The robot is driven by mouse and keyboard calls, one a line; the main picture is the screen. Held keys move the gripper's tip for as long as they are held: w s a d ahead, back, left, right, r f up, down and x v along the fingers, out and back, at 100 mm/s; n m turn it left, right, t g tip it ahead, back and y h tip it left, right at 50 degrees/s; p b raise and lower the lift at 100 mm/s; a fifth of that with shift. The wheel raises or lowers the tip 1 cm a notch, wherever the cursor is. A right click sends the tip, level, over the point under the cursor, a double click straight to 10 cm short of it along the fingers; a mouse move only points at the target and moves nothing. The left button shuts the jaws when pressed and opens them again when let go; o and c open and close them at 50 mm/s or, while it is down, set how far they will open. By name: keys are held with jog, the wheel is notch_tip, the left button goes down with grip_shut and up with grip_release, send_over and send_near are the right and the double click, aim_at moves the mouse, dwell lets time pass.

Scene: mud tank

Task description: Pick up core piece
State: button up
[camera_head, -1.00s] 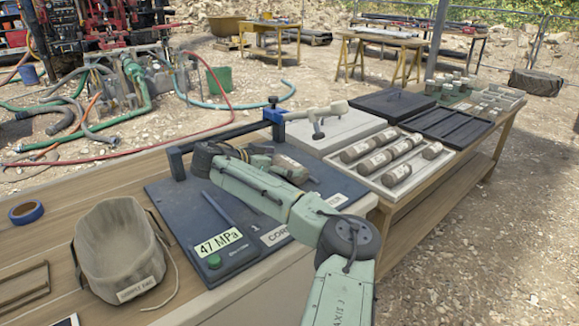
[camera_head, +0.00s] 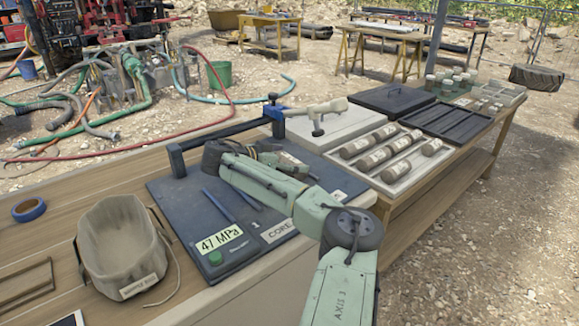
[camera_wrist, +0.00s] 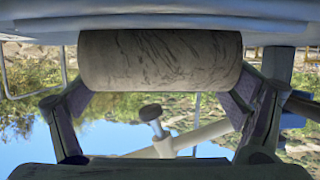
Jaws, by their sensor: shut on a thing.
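A grey-brown core piece (camera_wrist: 160,60) with dark streaks lies crosswise between the two fingers of my gripper (camera_wrist: 162,92) in the wrist view. The gripper is shut on it, with one dark finger at each end. In the head view my forearm crosses the dark bench device marked "47 MPa" (camera_head: 165,205) and hides most of my gripper and the held core. Several other labelled core pieces (camera_head: 385,155) lie in the light tray (camera_head: 440,158) to the right.
A cloth sample bag (camera_head: 122,235) and blue tape (camera_head: 28,210) are at the left. A dark divided tray (camera_head: 450,125) lies beyond the core tray.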

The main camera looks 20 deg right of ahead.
aim_at(289, 158)
jog(key=shift+r, duration=0.1)
jog(key=c, duration=0.7)
jog(key=shift+r+b, duration=0.4)
jog(key=shift+r, duration=0.1)
notch_tip(289, 158, up, 2)
jog(key=shift+r+b, duration=0.1)
jog(key=shift+b, duration=0.55)
jog(key=s, duration=0.3)
jog(key=s+r, duration=0.1)
jog(key=s, duration=0.2)
jog(key=s+r, duration=0.1)
jog(key=s, duration=0.2)
jog(key=shift+s+d, duration=0.2)
jog(key=shift+d, duration=0.1)
jog(key=s, duration=0.3)
jog(key=s+b, duration=0.1)
jog(key=s, duration=0.2)
jog(key=shift+s+d+f, duration=0.15)
jog(key=shift+s, duration=0.15)
